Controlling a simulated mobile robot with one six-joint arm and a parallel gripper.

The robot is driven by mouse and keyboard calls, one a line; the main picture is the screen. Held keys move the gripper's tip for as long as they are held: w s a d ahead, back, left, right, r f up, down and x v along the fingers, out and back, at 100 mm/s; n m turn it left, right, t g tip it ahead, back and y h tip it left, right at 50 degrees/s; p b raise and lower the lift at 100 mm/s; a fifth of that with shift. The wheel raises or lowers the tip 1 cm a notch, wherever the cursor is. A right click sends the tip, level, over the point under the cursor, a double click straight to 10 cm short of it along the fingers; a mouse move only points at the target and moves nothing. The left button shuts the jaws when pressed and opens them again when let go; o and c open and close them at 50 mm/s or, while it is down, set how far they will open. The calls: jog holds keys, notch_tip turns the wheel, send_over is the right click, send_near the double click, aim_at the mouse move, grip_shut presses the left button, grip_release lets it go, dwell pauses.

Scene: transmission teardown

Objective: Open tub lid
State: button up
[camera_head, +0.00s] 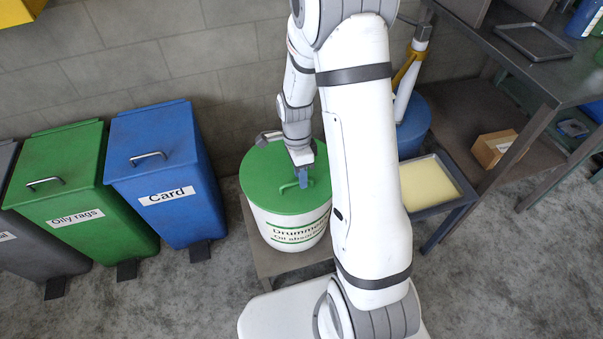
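A small green handle (287,187) shows near the lid's front right. My gripper (303,180) points down at the handle, at or very near it. The fingers are small and partly hidden, so I cannot tell whether they are open, shut or touching the handle. My arm covers the tub's right edge.
A blue bin (160,170) labelled "Card" and a green bin (75,190) labelled "Oily rags" stand to the left. A shallow tray (467,197) stands to the right beside a workbench (490,40). A cardboard box (492,148) sits on its lower shelf.

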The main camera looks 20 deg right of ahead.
jog(key=shift+c, duration=0.4)
grip_shut()
